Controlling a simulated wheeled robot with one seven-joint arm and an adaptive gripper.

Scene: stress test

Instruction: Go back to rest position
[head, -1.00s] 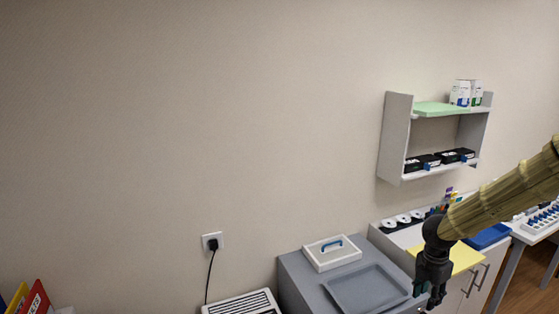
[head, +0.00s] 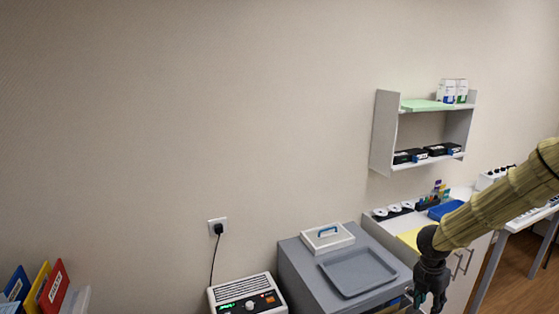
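My gripper (head: 430,300) hangs downward at the lower right of the head view, at the end of my arm in its tan ribbed sleeve. It is dark and small, and its fingertips lie near the bottom edge of the picture. I see no object in it, but I cannot make out the gap between its fingers. It appears to the right of the grey tray (head: 357,271) in the picture.
The tray and a white box with a blue handle (head: 327,238) rest on a grey cabinet (head: 300,270). A white device (head: 247,296) stands left of it. A wall shelf (head: 383,132) hangs above a white counter. Coloured binders (head: 40,285) are at lower left.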

